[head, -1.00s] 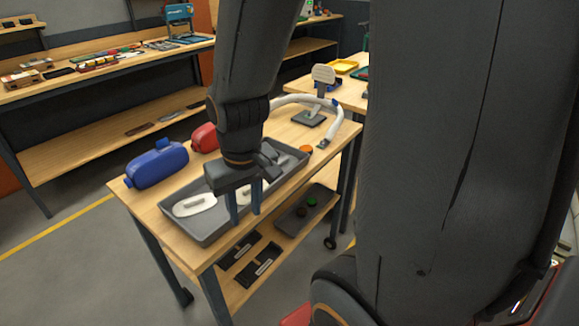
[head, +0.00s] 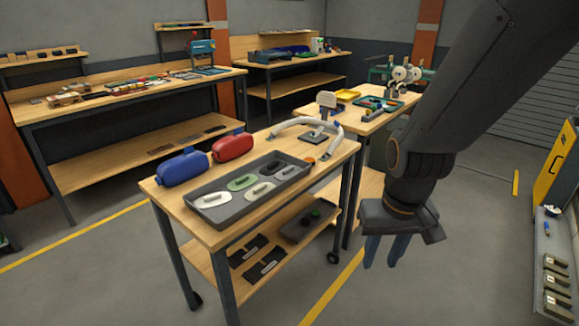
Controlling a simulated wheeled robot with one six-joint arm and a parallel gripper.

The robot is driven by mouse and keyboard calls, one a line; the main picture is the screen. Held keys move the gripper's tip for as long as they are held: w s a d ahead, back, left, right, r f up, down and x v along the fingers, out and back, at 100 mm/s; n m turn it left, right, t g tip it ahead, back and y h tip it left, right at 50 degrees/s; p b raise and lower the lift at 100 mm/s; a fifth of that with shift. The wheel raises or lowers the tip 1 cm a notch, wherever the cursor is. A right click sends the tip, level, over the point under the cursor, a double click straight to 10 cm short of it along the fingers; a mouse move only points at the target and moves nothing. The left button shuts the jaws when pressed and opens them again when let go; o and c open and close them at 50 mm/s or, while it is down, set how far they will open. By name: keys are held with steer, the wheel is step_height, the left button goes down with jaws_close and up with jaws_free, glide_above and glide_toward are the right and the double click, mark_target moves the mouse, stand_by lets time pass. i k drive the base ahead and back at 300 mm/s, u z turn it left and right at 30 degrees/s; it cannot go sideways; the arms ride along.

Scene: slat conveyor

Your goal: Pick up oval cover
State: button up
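A grey tray (head: 228,217) on the wooden cart holds several flat oval covers. A white oval cover (head: 212,201) lies at its near left, with a green one (head: 241,182) behind it. Another pale one (head: 260,191) lies near the middle, a grey one (head: 270,168) at the back and a pale one (head: 287,173) at the right end. My gripper (head: 385,262) hangs in the air right of the cart, clear of the tray. Its two fingers point down and stand apart, with nothing visible between them.
A blue container (head: 183,168) and a red one (head: 232,146) stand behind the tray. Floor is free around the cart.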

mark_target(271, 168)
steer(key=z, duration=0.6)
steer(key=i, duration=1.05)
steer(key=z, duration=0.3)
steer(key=i, duration=0.9)
steer(key=u, duration=1.2)
steer(key=i, duration=0.8)
steer(key=u, duration=0.85)
